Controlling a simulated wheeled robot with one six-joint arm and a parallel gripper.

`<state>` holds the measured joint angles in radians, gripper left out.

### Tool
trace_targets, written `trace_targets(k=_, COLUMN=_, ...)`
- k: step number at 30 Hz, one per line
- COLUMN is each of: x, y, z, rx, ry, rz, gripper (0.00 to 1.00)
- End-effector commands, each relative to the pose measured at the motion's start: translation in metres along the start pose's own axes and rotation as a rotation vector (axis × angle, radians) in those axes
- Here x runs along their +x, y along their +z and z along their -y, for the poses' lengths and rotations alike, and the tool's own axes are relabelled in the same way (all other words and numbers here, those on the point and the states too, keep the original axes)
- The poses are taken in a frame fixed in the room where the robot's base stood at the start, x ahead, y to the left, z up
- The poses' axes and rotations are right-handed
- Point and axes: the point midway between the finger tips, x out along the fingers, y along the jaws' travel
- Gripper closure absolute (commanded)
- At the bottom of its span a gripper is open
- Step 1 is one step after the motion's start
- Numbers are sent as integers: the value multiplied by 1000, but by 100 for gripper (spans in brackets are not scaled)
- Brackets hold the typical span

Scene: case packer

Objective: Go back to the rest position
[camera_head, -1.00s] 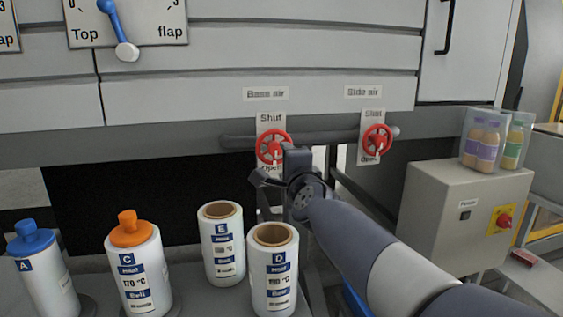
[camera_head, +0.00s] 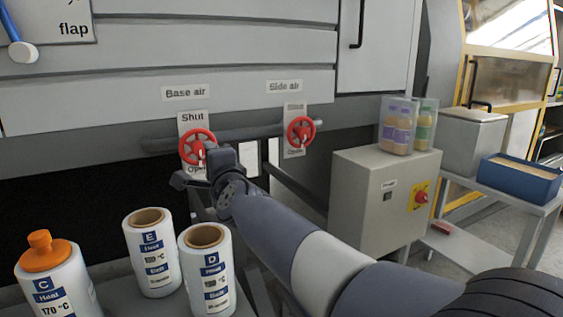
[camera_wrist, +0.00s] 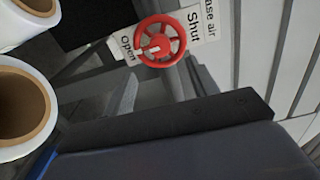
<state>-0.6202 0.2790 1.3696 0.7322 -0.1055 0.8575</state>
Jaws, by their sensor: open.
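My gripper (camera_head: 207,178) is in front of the lower part of the machine, just below and beside the red base air valve wheel (camera_head: 197,147). It is open with nothing seen between its fingers. The base air wheel also shows in the wrist view (camera_wrist: 160,41), apart from the gripper there. Its plate reads Shut above and Open below, with the lower label partly hidden in the head view. The red side air wheel (camera_head: 301,131) is to the right on the same pipe.
White canisters C (camera_head: 58,279), E (camera_head: 150,250) and D (camera_head: 207,268) stand at lower left, close to my arm. A grey cabinet (camera_head: 360,200) with a red knob carries bagged bottles (camera_head: 399,128). A blue tray (camera_head: 521,178) sits on a stand at far right.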

Motion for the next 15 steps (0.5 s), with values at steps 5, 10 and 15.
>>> trace_targets(k=5, x=29, y=0, z=0, rx=0, ry=2, rz=0, gripper=45)
trace_targets(k=10, x=53, y=0, z=1, rx=-2, ry=2, rz=0, gripper=45)
trace_targets(k=15, x=72, y=0, z=1, rx=-1, ry=2, rz=0, gripper=45)
